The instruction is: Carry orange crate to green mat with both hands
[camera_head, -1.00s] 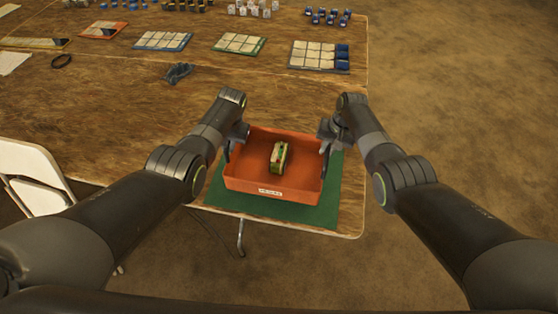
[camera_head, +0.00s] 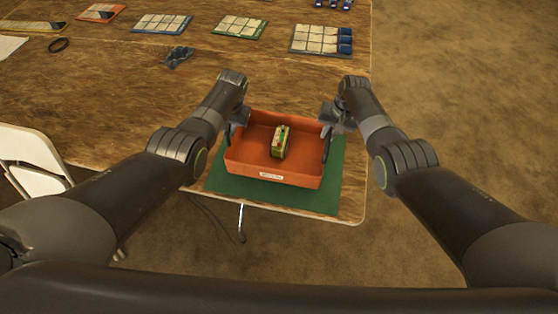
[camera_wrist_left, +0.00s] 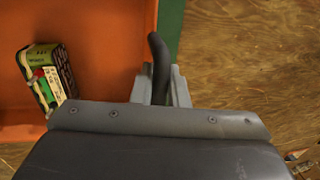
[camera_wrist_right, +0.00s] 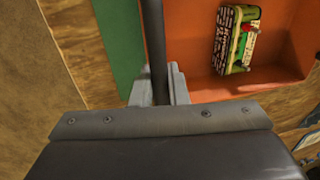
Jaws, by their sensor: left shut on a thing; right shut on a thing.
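The orange crate (camera_head: 271,176) is over the green mat (camera_head: 325,198) at the table's near right corner; I cannot tell whether it touches the mat. A small green and tan box (camera_head: 280,142) is inside the crate. My left gripper (camera_head: 238,124) is shut on the crate's left side, at a dark handle (camera_wrist_left: 158,65). My right gripper (camera_head: 328,130) is shut on the crate's right side, at another dark handle (camera_wrist_right: 154,45). Mat shows to the left, right and front of the crate. The box also shows in the left wrist view (camera_wrist_left: 47,78) and right wrist view (camera_wrist_right: 236,40).
A dark crumpled item (camera_head: 177,57) lies further back on the wooden table (camera_head: 110,100). Several trays, such as a green one (camera_head: 240,26), stand at the back. A white chair (camera_head: 32,160) is at left. The table's edge is close on the right.

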